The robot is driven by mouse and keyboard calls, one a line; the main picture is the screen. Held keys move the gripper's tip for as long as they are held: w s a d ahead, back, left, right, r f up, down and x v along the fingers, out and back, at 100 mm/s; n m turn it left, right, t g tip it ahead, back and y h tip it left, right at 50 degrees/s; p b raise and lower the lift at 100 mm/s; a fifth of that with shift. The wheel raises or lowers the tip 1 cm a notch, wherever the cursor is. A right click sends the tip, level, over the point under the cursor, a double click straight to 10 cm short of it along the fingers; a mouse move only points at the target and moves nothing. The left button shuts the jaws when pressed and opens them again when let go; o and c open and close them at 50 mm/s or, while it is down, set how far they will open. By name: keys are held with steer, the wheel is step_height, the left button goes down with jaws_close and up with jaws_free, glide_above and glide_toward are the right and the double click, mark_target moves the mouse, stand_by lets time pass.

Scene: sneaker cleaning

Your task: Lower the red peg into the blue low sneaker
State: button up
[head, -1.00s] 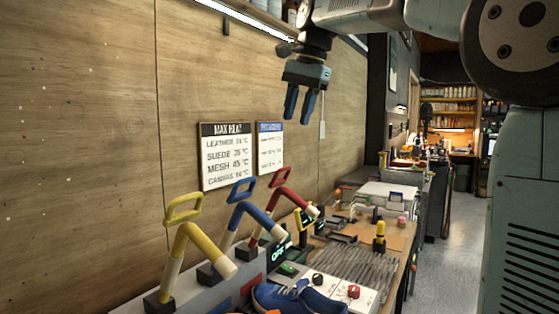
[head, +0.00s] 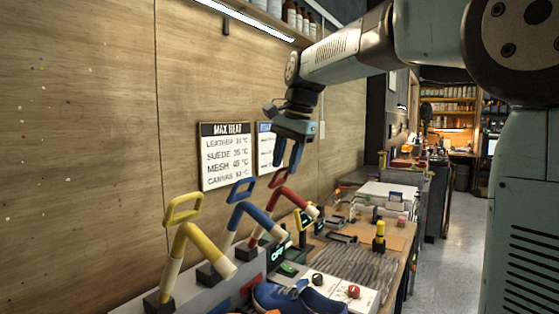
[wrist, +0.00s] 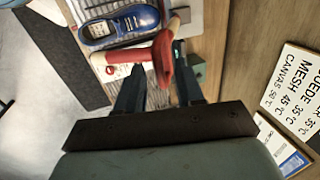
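The red peg (head: 272,216) stands at a slant on the grey rack, with its red loop handle (head: 279,178) at the top. The wrist view shows the peg's handle (wrist: 163,58) just ahead of and between my fingers in the picture. My gripper (head: 288,165) is open and empty, pointing down just above the handle; it also shows in the wrist view (wrist: 158,85). The blue low sneaker (head: 282,297) lies at the bottom of the head view, partly cut off by the frame. In the wrist view the sneaker (wrist: 118,24) is at the top left, its opening partly visible.
A blue peg (head: 240,212) and a yellow peg (head: 183,245) lean on the same rack (head: 195,288), left of the red one. A panel with knobs (head: 334,285) and a grey ribbed mat (head: 365,265) lie right of the rack. The wooden wall stands close behind.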

jaws_close()
stand_by(1.4)
